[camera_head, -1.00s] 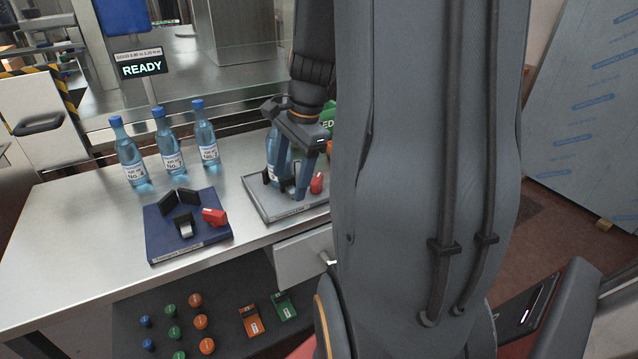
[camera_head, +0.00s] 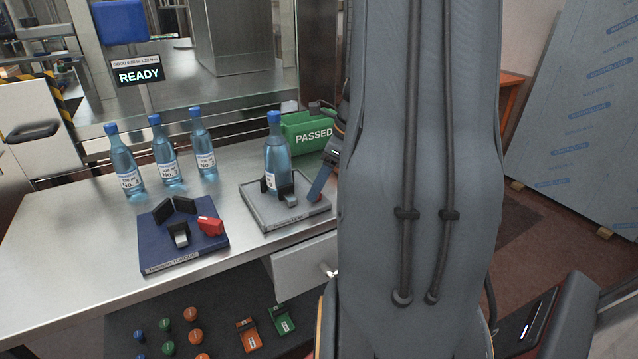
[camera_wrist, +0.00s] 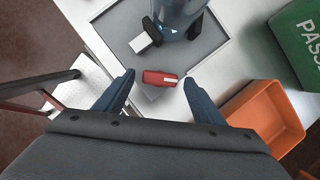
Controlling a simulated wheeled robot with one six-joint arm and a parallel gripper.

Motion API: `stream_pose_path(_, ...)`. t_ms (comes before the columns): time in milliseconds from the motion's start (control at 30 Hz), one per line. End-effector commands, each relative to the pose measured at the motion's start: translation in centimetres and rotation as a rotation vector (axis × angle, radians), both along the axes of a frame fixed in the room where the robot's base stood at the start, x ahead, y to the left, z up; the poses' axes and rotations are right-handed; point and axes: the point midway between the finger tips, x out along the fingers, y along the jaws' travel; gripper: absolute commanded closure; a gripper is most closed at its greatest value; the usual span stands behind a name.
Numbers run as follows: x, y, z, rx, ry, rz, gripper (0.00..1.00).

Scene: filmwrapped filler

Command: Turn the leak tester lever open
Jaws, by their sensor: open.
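The leak tester is a grey plate (camera_head: 262,212) holding an upright blue bottle (camera_head: 276,150) between black jaws; the plate also shows in the wrist view (camera_wrist: 118,22). Its red lever (camera_wrist: 160,78) lies crosswise in the wrist view, beside the bottle base. My gripper (camera_wrist: 159,77) is open, with one blue finger on each side of the lever and a gap at both ends. In the head view only one finger (camera_head: 320,182) shows clearly.
A blue torque fixture (camera_head: 155,235) with its own red lever (camera_head: 210,226) stands left. Several bottles (camera_head: 165,155) stand behind it. A green PASSED bin (camera_head: 305,135) and an orange bin (camera_wrist: 262,112) are near the tester. The left bench end is clear.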

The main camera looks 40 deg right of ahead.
Motion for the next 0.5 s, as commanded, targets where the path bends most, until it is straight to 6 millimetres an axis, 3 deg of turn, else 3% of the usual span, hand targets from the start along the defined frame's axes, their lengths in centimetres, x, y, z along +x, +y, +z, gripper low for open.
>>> stream_pose_path(367, 0.31, 0.24, -0.88, 0.000, 0.000, 0.001, 0.37)
stream_pose_path(500, 0.30, 0.23, -0.86, 0.000, 0.000, 0.001, 0.55)
